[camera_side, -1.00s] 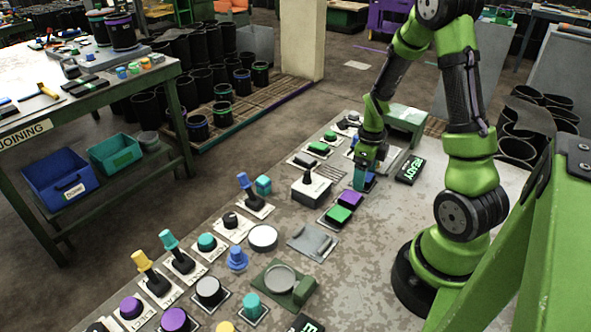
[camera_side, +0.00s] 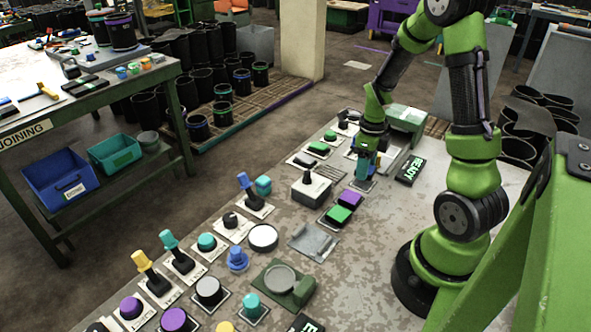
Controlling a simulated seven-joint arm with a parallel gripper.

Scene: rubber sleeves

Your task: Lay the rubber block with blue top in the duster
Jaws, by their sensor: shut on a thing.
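My gripper (camera_side: 363,175) points down over a small pale plate (camera_side: 362,186) at the far end of the bench. It is shut on the rubber block with blue top (camera_side: 365,168), which is small and mostly hidden by the fingers. The block appears a little above the plate. A grey, flat, cloth-like piece (camera_side: 313,243), which looks like the duster, lies on the bench nearer the camera, left of my arm's base. It appears empty.
A black READY sign (camera_side: 410,170) lies to the right. Several knobs and levers line the left edge. The bench right of the grey piece is bare.

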